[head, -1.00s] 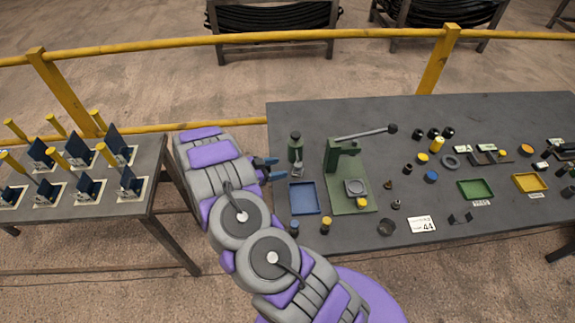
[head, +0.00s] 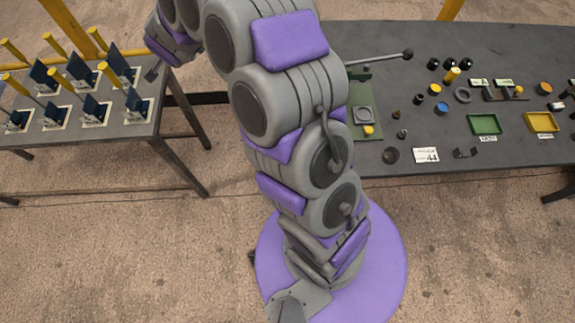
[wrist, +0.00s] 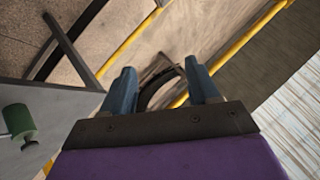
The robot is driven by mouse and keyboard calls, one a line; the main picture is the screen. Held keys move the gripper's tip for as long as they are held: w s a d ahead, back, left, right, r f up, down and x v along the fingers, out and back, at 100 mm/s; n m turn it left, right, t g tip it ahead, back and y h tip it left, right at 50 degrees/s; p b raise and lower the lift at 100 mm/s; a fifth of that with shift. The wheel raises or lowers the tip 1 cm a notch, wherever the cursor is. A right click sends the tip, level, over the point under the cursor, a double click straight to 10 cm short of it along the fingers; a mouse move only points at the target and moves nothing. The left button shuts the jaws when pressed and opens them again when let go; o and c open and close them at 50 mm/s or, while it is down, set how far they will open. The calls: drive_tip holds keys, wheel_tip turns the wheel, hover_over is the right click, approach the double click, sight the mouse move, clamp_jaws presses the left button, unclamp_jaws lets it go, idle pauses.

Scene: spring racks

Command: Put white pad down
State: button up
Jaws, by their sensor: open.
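My gripper (wrist: 160,82) is open in the wrist view, with two blue fingers apart and no object seen between them. In the head view my arm reaches up and left; its purple and grey end section is near the left table, and the fingers cannot be made out clearly. I cannot single out a loose white pad. Pale square plates lie under the dark blue pieces on the left table, one of them at the front (head: 93,122).
The left table (head: 145,131) holds several blue pieces with yellow handles. The right table (head: 477,55) holds a green press base (head: 362,130), a green tray (head: 485,124) and a yellow tray (head: 541,122). A green cylinder (wrist: 18,120) shows in the wrist view. Yellow rails run behind.

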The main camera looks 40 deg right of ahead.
drive_tip(key=s+a+r+n+g+y, duration=0.25)
drive_tip(key=s+a+r+n, duration=0.2)
drive_tip(key=s, duration=0.45)
drive_tip(key=s+a+r+n+g+y, duration=0.1)
drive_tip(key=s+a+r+n+y, duration=0.3)
drive_tip(key=s, duration=0.5)
drive_tip(key=s+d+g+h, duration=0.1)
drive_tip(key=s+d, duration=0.3)
drive_tip(key=s, duration=0.7)
drive_tip(key=s+d+n+g+h, duration=0.1)
drive_tip(key=s+d+g, duration=0.3)
drive_tip(key=s, duration=0.7)
drive_tip(key=s+d+n+g+h, duration=0.1)
drive_tip(key=s+d+g+h, duration=0.2)
drive_tip(key=s, duration=0.8)
drive_tip(key=shift+s+d+f, duration=0.35)
drive_tip(key=shift+s+d, duration=0.05)
drive_tip(key=shift+d, duration=0.1)
drive_tip(key=shift+h, duration=0.25)
